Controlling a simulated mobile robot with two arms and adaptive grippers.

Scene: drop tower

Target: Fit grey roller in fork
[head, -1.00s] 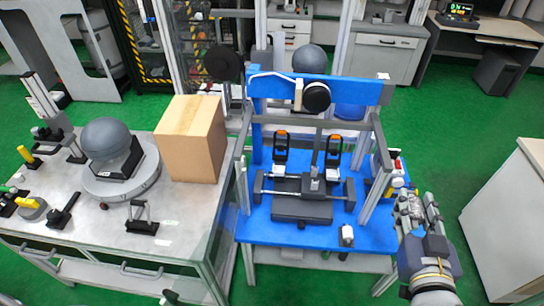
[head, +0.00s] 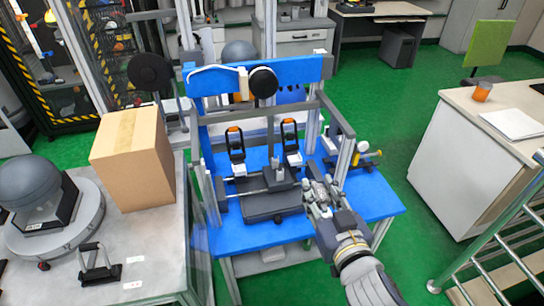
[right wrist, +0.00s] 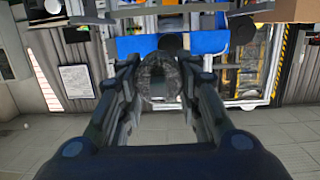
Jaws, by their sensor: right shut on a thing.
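My right gripper (head: 318,190) is in front of the right side of the blue drop-tower bench. In the right wrist view its fingers are closed around a mottled grey rounded piece (right wrist: 160,80), which looks like the grey roller. The gripper hides most of this piece in the head view. A small dark U-shaped bracket (head: 98,264) stands on the left table; it may be the fork, but I cannot tell for sure. It is far from the right gripper and empty. My left gripper is not in view.
The blue drop tower (head: 215,238) stands mid-view with uprights and a black base unit. A cardboard box (head: 133,160) and a grey dome on a round base (head: 78,228) are on the left table. A white cabinet (head: 462,150) and railing stand right, with green floor between.

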